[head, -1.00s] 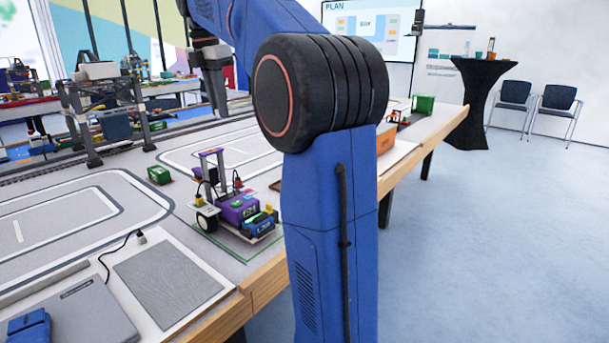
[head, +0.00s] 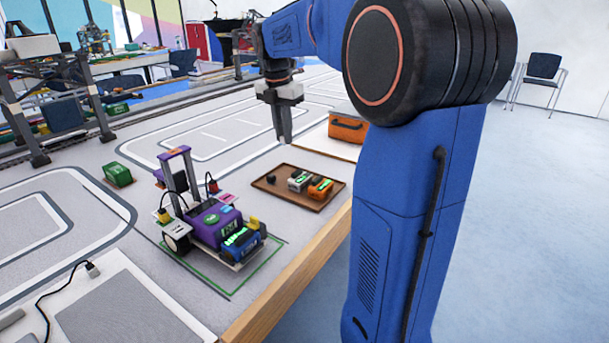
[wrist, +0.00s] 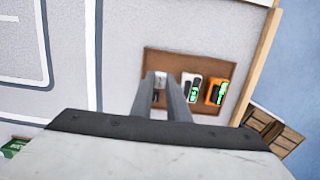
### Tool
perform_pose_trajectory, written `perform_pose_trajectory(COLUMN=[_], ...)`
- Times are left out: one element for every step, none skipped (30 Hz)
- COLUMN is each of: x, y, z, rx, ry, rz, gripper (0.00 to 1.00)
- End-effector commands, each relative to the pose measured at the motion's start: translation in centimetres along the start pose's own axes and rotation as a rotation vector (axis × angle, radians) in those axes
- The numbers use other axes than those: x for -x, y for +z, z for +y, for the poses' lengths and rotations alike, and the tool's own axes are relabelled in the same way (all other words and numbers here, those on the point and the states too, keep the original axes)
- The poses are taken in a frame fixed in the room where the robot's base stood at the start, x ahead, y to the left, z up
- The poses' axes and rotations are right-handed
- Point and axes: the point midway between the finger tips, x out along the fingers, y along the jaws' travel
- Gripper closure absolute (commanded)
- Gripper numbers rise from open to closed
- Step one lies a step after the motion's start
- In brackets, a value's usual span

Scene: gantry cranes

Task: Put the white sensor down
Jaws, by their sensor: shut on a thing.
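My gripper (head: 285,139) points down above the table, short of the brown tray (head: 331,203) in the head view. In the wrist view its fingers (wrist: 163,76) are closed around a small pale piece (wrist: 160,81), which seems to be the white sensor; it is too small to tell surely. In the head view I cannot make it out. The wrist view shows the tray (wrist: 185,55) beneath the fingertips. On it stand a white block with a green face (wrist: 192,88) and an orange block (wrist: 217,92), side by side. A small black piece (head: 271,180) lies at its left.
A purple wheeled vehicle (head: 210,222) with an upright mast stands left of the tray. A green box (head: 117,174) is behind it. An orange box (head: 347,128) stands beyond the tray. The table's wooden edge (head: 300,275) runs close by on the right.

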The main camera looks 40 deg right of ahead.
Motion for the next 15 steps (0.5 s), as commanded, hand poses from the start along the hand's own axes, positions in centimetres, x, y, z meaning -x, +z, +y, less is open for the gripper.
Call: perform_pose_trajectory(x=[-0.8, -1.3, -2.0, -2.5, -3.0, -3.7, -4.1, -4.5, -5.0, -5.2, -5.4, -5.6, -5.8, -5.9, -6.2], y=[-0.1, -0.2, -0.3, -0.3, -0.4, -0.5, -0.5, -0.6, -0.6, -0.7, -0.7, -0.7, -0.7, -0.7, -0.8], z=[0.0, 0.0, -0.1, -0.1, -0.1, -0.1, 0.0, 0.0, -0.1, 0.0, 0.0, 0.0, 0.0, 0.0, 0.0], rx=[0.001, 0.001, 0.001, 0.001, 0.001, 0.001, 0.000, 0.000, 0.000, 0.000, 0.000, 0.000, 0.000, 0.000, 0.000], ry=[-0.002, -0.002, -0.003, -0.002, -0.002, -0.003, -0.002, -0.002, -0.003, -0.002, -0.001, 0.000, 0.000, -0.001, -0.001], rz=[0.001, 0.001, 0.002, 0.002, 0.002, 0.002, 0.002, 0.002, 0.002, 0.002, 0.001, 0.001, 0.001, 0.001, 0.001], gripper=[1.00, 1.00, 1.00, 1.00, 1.00, 1.00, 1.00, 1.00, 1.00, 1.00, 1.00, 1.00, 1.00, 1.00, 1.00])
